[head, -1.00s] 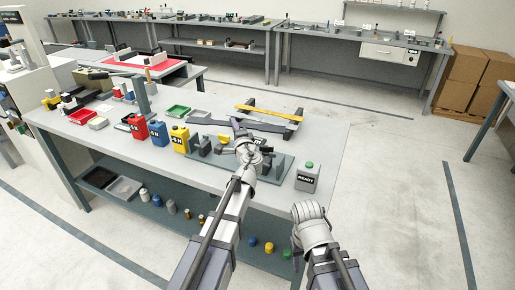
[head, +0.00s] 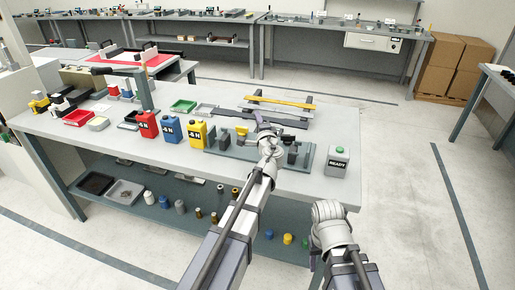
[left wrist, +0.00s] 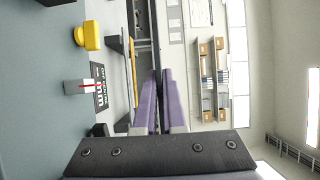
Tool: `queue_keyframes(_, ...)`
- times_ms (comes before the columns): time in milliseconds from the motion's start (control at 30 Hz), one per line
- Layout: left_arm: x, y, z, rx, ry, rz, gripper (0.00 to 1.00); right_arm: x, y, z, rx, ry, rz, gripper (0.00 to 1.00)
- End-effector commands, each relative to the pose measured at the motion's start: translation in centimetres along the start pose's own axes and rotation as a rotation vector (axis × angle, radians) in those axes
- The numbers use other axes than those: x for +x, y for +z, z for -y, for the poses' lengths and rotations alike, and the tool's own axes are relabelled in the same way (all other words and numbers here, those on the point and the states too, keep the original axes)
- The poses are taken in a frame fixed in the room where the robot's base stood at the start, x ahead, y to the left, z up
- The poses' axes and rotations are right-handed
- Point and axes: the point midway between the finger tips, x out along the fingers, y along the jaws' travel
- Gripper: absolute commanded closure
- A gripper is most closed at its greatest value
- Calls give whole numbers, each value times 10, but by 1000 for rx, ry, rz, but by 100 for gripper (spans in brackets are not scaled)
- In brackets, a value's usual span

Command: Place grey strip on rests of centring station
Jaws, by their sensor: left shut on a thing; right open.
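My left gripper (head: 265,132) is over the bench at the back edge of the centring station. In the left wrist view its purple fingers (left wrist: 159,103) are shut on the grey strip (left wrist: 155,35), which runs away from them. In the head view the dark grey strip (head: 288,121) lies partly hidden by the gripper. The centring station (head: 308,158) is a grey-green plate with dark blocks and a yellow part (head: 242,130). The strip looks behind the station's blocks; its height over the bench is unclear. My right gripper (head: 328,211) is low before the bench, its fingers hard to see.
A yellow strip (head: 278,103) lies on a dark rack (head: 308,108) behind the station. A grey READY box (head: 338,162) stands at the station's right end. Yellow (head: 197,133), blue (head: 170,129) and red (head: 146,126) containers stand to the left.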

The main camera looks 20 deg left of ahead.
Motion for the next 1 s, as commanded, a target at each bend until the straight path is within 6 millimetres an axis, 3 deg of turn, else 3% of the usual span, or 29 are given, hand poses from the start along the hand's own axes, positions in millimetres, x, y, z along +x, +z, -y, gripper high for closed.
queue_keyframes(267,1,0,-11,1,-1,0,100,11,-1,1,0,0,0,50)
queue_keyframes(633,1,0,-62,1,-1,0,100,61,-4,6,-1,0,0,50)
queue_keyframes(1000,1,0,-71,1,-1,0,100,70,-4,7,-1,0,0,50)
